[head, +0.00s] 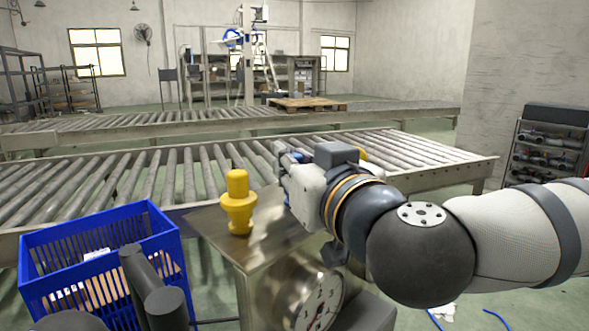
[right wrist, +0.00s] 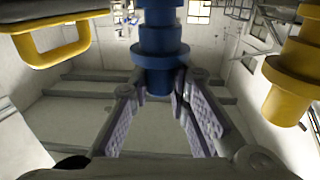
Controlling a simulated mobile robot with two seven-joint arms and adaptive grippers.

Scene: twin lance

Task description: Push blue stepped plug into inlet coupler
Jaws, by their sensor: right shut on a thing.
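My right gripper (head: 282,158) reaches in from the right in the head view, beyond the metal stand. In the right wrist view its pads (right wrist: 165,95) are shut on the lower end of a blue stepped plug (right wrist: 162,42). The plug's upper end runs out of the top of that view. In the head view I cannot make out the blue plug. I cannot make out the inlet coupler in either view. My left gripper is not in view.
A yellow stepped plug (head: 238,205) stands upright on the metal stand (head: 205,222); it also shows in the right wrist view (right wrist: 298,70). A dial gauge (head: 312,300) faces forward below. A blue crate (head: 60,250) stands left. A roller conveyor (head: 110,185) lies behind.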

